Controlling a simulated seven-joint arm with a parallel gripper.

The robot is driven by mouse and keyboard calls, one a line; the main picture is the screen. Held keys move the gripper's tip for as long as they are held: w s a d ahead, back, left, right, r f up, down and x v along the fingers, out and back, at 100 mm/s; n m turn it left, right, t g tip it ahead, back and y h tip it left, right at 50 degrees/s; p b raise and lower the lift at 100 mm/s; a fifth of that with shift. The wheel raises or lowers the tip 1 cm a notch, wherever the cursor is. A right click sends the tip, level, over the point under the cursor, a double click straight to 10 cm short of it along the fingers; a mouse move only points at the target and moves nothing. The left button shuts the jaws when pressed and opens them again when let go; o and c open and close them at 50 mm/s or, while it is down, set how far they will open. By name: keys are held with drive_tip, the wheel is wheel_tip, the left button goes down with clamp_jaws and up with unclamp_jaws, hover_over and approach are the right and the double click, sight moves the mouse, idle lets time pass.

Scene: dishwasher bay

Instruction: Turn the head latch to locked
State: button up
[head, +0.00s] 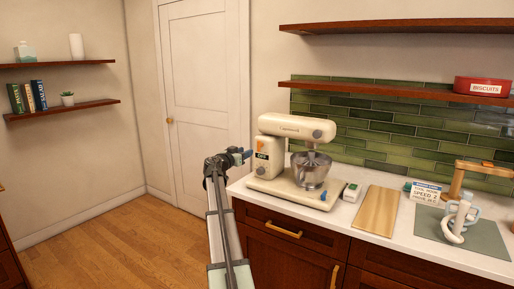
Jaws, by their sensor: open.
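A cream stand mixer (295,128) stands on the white counter near its left end. Its head is level above a steel bowl (310,170). A dark "OFF" label (262,155) with an orange mark above it is on the mixer's column. A small blue knob (324,195) is at the front of its base. Which small part is the head latch, and how it is set, I cannot tell. My gripper (246,154) is just left of the column, apart from the label. It is open and looks empty, with its blue-grey fingertips toward the mixer.
A grey mat (484,241) holds white pieces. A shelf (400,91) hangs above. Floor to the left is clear.

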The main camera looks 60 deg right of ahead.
sight(258, 145)
drive_tip(key=d, duration=1)
drive_tip(key=shift+d, duration=0.4)
clamp_jaws()
